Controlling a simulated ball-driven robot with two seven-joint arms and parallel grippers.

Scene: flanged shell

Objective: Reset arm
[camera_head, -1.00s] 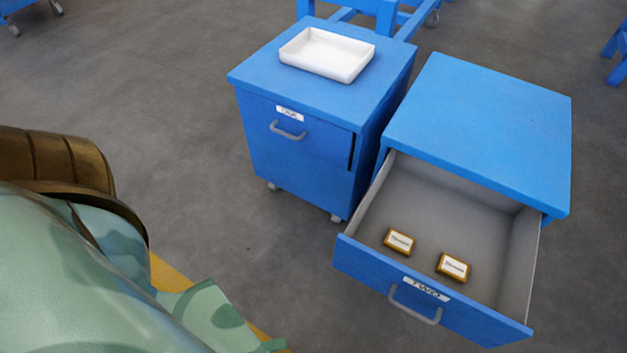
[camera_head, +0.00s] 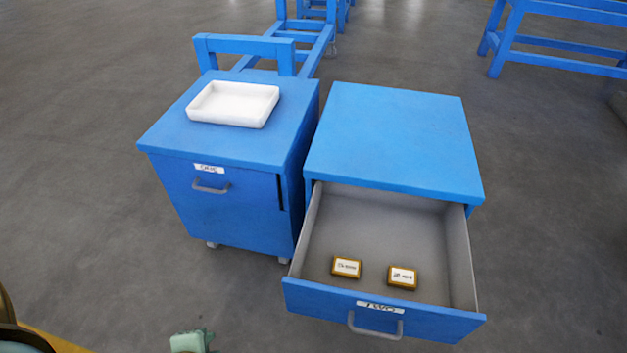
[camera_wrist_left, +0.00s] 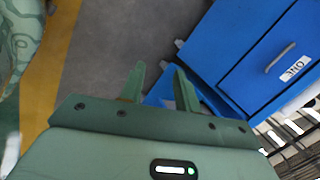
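My left gripper (camera_wrist_left: 160,72) shows in the left wrist view with its two green fingers apart and nothing between them. The cabinet labelled ONE (camera_wrist_left: 262,55) lies beyond it to the right in that view. My right gripper is in neither view.
Cabinet ONE (camera_head: 225,215) is shut, with a white tray (camera_head: 228,119) on top. Cabinet TWO (camera_head: 392,130) has its drawer (camera_head: 385,312) pulled out, holding two small labelled boxes (camera_head: 346,267) (camera_head: 403,277). Blue frames (camera_head: 245,45) stand behind.

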